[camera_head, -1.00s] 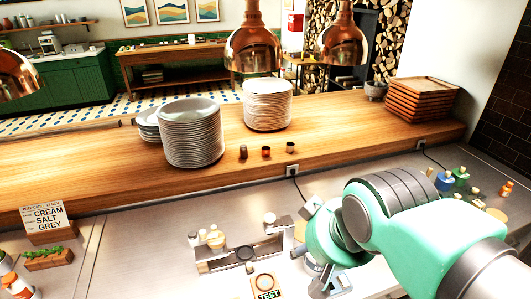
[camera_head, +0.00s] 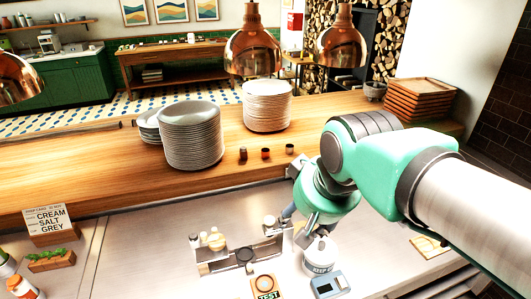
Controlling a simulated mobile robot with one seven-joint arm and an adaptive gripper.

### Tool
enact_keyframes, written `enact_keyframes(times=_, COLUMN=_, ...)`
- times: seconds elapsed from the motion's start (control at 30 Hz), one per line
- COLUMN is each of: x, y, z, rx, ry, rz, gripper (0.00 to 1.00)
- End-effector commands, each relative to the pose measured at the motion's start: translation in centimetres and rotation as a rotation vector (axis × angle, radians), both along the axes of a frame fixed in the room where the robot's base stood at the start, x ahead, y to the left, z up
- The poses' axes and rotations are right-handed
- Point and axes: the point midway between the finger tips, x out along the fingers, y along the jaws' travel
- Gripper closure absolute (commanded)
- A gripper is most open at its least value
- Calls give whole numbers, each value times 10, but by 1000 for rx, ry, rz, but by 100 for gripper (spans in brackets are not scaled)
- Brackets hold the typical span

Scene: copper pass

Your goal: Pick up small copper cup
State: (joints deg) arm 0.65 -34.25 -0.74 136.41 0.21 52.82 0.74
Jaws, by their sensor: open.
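Three small cups stand in a row on the wooden pass: a dark brown left cup (camera_head: 243,153), a reddish-copper middle cup (camera_head: 265,153) and a greyish-brown right cup (camera_head: 290,149). They are too small in the picture to tell their metals surely. My gripper (camera_head: 294,226) is open, low over the steel counter, to the right of and nearer than the cups, apart from them. My mint-green wrist hides part of it, and its fingertips are hard to make out.
Copper lamps (camera_head: 252,50) hang above. A small caddy (camera_head: 238,255), a white tub (camera_head: 319,257) and a blue-grey device (camera_head: 327,285) sit on the counter near my gripper.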

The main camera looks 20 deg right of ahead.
Motion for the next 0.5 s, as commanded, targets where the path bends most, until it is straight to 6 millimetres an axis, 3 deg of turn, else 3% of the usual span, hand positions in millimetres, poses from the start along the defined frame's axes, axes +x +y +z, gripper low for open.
enact_keyframes(times=0.2, x=50, y=-4, z=39, rx=8, ry=34, rz=-19, gripper=47)
enact_keyframes(times=0.5, x=118, y=-10, z=75, rx=18, ry=80, rz=-47, gripper=47)
